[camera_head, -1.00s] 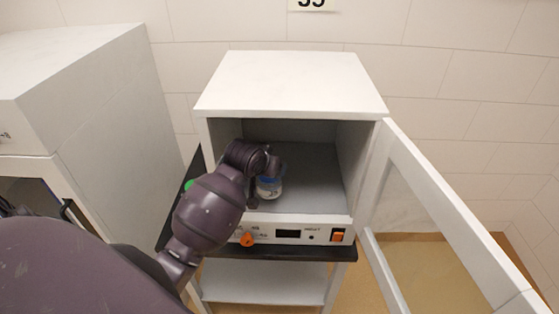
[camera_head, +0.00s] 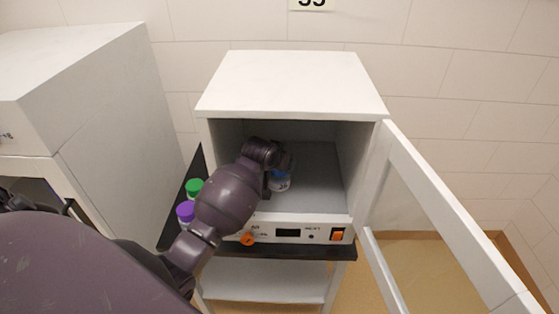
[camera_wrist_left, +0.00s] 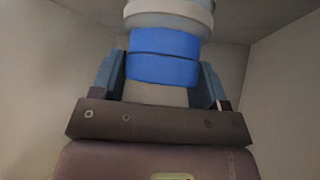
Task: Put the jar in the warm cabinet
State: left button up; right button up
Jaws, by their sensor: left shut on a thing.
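The jar (camera_head: 280,181) is a small whitish container with a blue band, inside the open warm cabinet (camera_head: 290,84). It looks upright, near the middle of the chamber; whether it touches the floor I cannot tell. My left gripper (camera_head: 272,178) reaches in from the left and is shut on the jar, partly hidden behind my arm. In the left wrist view the jar (camera_wrist_left: 165,55) sits between the two fingers of my left gripper (camera_wrist_left: 163,80), grey chamber walls around it. My right gripper is not in view.
The cabinet's glazed door (camera_head: 440,215) stands wide open to the right. Green-capped (camera_head: 194,187) and purple-capped (camera_head: 186,210) containers stand on the dark shelf (camera_head: 172,232) left of the cabinet, close to my arm. A white cabinet (camera_head: 90,100) stands farther left. The chamber's right side is free.

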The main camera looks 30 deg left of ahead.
pick_arm(q)
jog(key=o, duration=1.3)
jog(key=v, duration=1.2)
jog(key=s+d+f+m+t, duration=0.1)
jog(key=s+d+f, duration=0.2)
jog(key=s+f, duration=0.4)
jog(key=s+d+f+m, duration=0.1)
jog(key=s+d+f, duration=0.1)
jog(key=s+f, duration=0.6)
jog(key=s+d+f+t+h, duration=0.1)
jog(key=s+d+f, duration=0.2)
jog(key=s+f, duration=0.4)
jog(key=shift+s+d+f+m+t, duration=0.2)
jog(key=shift+s+d+m+t, duration=0.1)
jog(key=shift+d+m, duration=0.1)
jog(key=shift+b, duration=0.3)
